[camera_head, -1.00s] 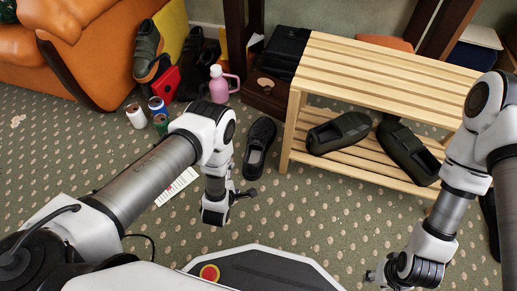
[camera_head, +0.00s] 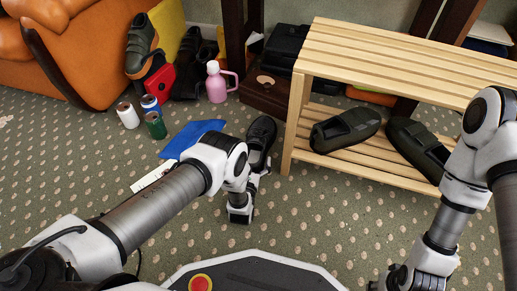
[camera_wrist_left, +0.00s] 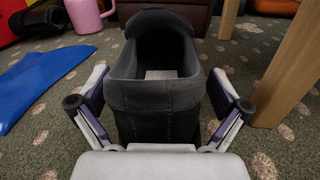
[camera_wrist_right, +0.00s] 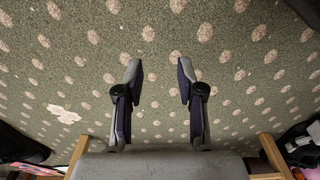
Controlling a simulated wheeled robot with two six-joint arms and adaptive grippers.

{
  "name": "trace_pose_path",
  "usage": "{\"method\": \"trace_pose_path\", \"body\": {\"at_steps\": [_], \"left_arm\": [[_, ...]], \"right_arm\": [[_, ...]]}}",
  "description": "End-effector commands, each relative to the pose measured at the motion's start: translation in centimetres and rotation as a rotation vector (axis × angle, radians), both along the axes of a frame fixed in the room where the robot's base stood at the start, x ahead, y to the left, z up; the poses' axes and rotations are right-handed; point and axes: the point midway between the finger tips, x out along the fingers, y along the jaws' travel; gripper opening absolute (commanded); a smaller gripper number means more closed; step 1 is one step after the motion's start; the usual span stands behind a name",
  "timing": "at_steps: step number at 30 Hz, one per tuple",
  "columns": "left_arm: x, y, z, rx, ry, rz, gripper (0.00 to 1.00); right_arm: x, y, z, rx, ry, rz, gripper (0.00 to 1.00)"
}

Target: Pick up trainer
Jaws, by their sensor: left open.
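A dark grey trainer (camera_head: 261,136) lies on the carpet left of the wooden rack. In the left wrist view the trainer (camera_wrist_left: 155,112) has its open collar and heel towards me. My left gripper (camera_head: 253,178) is low at its near end. In the left wrist view the left gripper (camera_wrist_left: 160,104) is open, with one finger on each side of the trainer's heel. I cannot tell whether either finger touches it. My right gripper (camera_wrist_right: 160,68) is open with only carpet between its fingers.
A slatted rack (camera_head: 400,62) stands close right of the trainer, with dark shoes (camera_head: 346,130) on its lower shelf. A blue flat item (camera_head: 192,136), cans (camera_head: 128,115) and a pink jug (camera_head: 216,84) lie to the left. An orange sofa (camera_head: 75,50) is far left.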

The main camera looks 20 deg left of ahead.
Motion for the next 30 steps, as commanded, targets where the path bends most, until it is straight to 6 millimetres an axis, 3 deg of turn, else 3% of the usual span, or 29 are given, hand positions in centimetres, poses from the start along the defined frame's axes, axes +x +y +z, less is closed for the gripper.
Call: {"method": "trace_pose_path", "body": {"at_steps": [6, 13, 23, 26, 30], "left_arm": [[0.1, 0.0, 0.2, 0.0, 0.001, 0.0, 1.0], [0.1, 0.0, 0.2, 0.001, 0.001, 0.0, 0.2], [0.1, 0.0, 0.6, 0.0, -0.001, 0.0, 0.2], [0.1, 0.0, 1.6, 0.001, -0.001, 0.0, 0.2], [0.2, 0.0, 4.3, 0.0, -0.002, 0.0, 0.2]], "right_arm": [[0.1, 0.0, 0.1, 0.0, -0.002, 0.001, 0.38], [0.0, 0.0, 0.1, 0.0, -0.002, 0.002, 0.38], [0.0, 0.0, 0.5, 0.0, 0.0, 0.001, 0.38], [-0.3, 0.0, 1.7, 0.001, 0.008, -0.002, 0.38], [-1.1, 0.1, 4.9, 0.006, 0.03, -0.012, 0.38]]}}
